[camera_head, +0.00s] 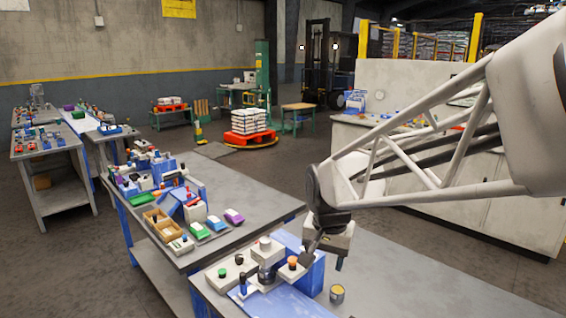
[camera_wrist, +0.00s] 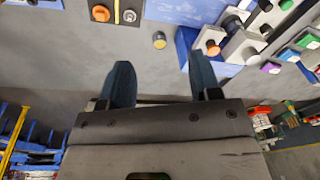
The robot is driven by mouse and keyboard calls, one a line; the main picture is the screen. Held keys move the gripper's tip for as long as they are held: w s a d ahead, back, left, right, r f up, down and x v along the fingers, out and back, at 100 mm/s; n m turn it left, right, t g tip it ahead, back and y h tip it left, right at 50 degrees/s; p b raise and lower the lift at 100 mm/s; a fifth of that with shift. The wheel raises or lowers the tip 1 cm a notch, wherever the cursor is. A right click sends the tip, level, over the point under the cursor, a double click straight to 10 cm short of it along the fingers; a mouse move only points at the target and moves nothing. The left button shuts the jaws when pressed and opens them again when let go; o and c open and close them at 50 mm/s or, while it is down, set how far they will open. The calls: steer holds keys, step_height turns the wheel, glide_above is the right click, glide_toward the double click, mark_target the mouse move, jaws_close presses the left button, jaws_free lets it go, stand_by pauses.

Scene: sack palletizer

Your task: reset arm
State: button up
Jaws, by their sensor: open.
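My arm reaches in from the right in the head view, and my gripper (camera_head: 325,250) hangs over the near workbench (camera_head: 400,285). In the wrist view my gripper (camera_wrist: 163,85) shows two dark blue fingers spread apart with nothing between them. A small yellow-rimmed tin (camera_head: 337,294) stands on the bench below and right of the gripper in the head view. The tin (camera_wrist: 159,40) lies beyond the fingertips in the wrist view, apart from them.
Blue fixtures with an orange knob (camera_head: 292,261) stand on the bench close to my gripper. Another bench (camera_head: 250,210) behind holds boxes and a wooden tray (camera_head: 160,224). White sacks (camera_head: 249,120) sit on a red pallet farther back. The near bench's right part is clear.

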steer(key=s+d+n, duration=0.1)
steer(key=s+d, duration=0.2)
steer(key=s, duration=0.3)
steer(key=s+d+n, duration=0.1)
steer(key=s+d, duration=0.2)
steer(key=s, duration=0.4)
steer(key=s+d+n+t, duration=0.1)
steer(key=s+d+n, duration=0.1)
steer(key=s, duration=0.5)
steer(key=shift+d+r, duration=0.35)
steer(key=shift+d, duration=0.4)
